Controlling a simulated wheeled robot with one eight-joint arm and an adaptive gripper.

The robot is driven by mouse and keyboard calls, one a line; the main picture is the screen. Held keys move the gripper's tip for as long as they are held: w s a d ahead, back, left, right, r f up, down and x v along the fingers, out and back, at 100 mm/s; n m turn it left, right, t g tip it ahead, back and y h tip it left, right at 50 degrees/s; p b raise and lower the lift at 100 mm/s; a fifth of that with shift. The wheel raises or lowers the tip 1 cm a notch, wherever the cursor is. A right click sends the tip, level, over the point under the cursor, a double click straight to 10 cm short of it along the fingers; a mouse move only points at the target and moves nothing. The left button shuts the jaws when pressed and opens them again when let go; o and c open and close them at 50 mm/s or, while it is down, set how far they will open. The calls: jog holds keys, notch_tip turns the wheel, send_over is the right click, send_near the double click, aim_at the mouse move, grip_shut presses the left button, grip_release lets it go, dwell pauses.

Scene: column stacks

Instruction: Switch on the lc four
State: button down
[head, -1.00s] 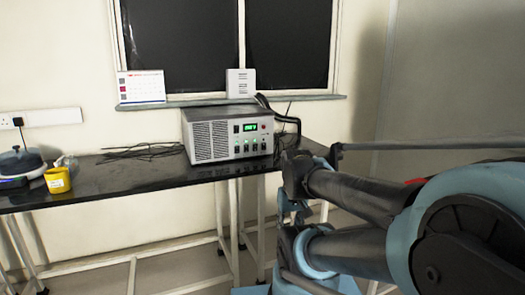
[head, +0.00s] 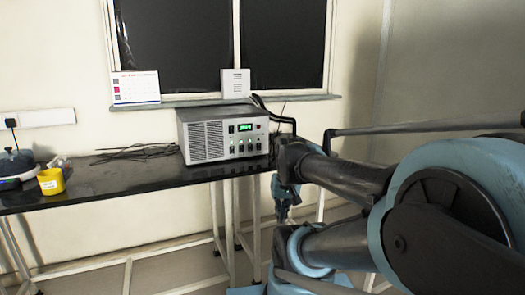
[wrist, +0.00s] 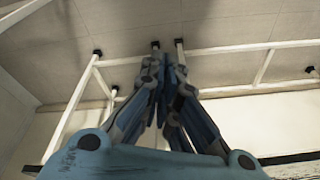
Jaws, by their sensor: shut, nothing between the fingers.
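A grey metal instrument box (head: 208,140) with a vented left half stands on the black table. Its front panel has a lit green display (head: 245,127) and a row of small switches (head: 240,147) below it, some glowing green. I cannot read any label, so I cannot tell which part is the lc four. My gripper (head: 282,216) hangs pointing down to the right of the box, in front of the table's right end and apart from the box. In the wrist view, my gripper (wrist: 161,88) is shut and empty, with the floor and table legs beyond it.
The black table (head: 120,188) runs along the wall on thin white legs. A yellow container (head: 51,181) and a dark rounded device (head: 16,163) stand at its left. Loose black cables (head: 137,151) lie left of the box.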

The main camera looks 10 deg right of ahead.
aim_at(259, 147)
jog(key=w+d+r+m+t, duration=0.1)
jog(key=w+r+m, duration=0.3)
jog(key=w, duration=0.9)
jog(key=w+d+r+m+t+y, duration=0.1)
jog(key=w+r+m, duration=0.4)
jog(key=w, duration=0.9)
jog(key=w+d+r+m+t, duration=0.3)
jog(key=w+r+m, duration=0.1)
jog(key=w, duration=0.9)
jog(key=shift+w+d+r+m+t+y, duration=0.2)
jog(key=shift+r+m+t+y, duration=0.15)
jog(key=shift+r, duration=0.5)
jog(key=shift+s, duration=0.1)
jog(key=x, duration=1)
jog(key=w, duration=0.2)
jog(key=shift+w+a+f, duration=0.25)
jog(key=shift+w+a, duration=0.05)
jog(key=shift+a, duration=0.1)
jog(key=shift+w+a, duration=0.15)
jog(key=shift+w, duration=0.45)
